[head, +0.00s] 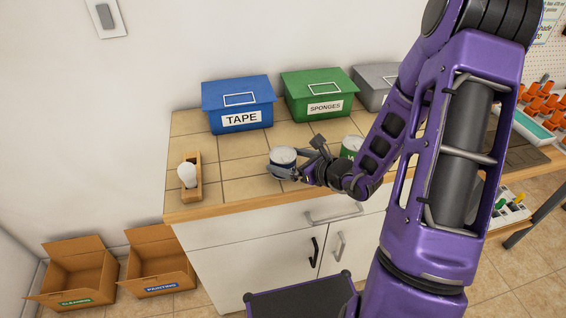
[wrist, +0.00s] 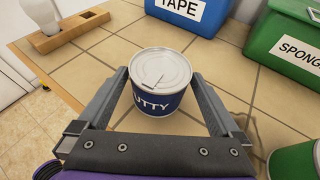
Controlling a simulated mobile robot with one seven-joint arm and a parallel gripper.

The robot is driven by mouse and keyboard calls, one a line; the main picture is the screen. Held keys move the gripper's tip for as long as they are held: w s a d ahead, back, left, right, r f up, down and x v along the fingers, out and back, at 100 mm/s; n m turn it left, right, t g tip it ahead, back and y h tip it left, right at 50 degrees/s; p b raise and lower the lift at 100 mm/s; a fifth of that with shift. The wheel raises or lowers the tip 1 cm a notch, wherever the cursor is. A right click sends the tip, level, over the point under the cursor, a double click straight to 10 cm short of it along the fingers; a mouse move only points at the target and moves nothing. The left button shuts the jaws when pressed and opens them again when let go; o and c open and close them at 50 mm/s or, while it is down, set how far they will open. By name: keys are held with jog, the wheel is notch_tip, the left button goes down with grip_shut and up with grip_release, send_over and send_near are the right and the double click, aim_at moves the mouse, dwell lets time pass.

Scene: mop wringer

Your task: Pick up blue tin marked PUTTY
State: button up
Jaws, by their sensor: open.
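The blue tin marked PUTTY (wrist: 160,85) stands upright on the tiled counter, with a pale lid; the first letter of its label is hidden in the wrist view. It also shows in the head view (head: 283,158), partly covered by my gripper. My gripper (wrist: 162,88) is open, with one finger on each side of the tin. I cannot tell whether either finger touches it. In the head view my gripper (head: 296,163) is low over the counter at the tin.
A green tin (head: 351,147) stands to the right, partly behind my arm. A blue TAPE box (head: 237,102), a green SPONGES box (head: 318,93) and a grey box (head: 376,85) line the wall. A wooden holder with a white bulb (head: 195,178) is at the left. The counter between is clear.

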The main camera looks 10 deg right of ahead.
jog(key=x, duration=0.5)
jog(key=shift+f, duration=0.4)
jog(key=c, duration=1.2)
jog(key=shift+c, duration=0.6)
jog(key=shift+r, duration=0.15)
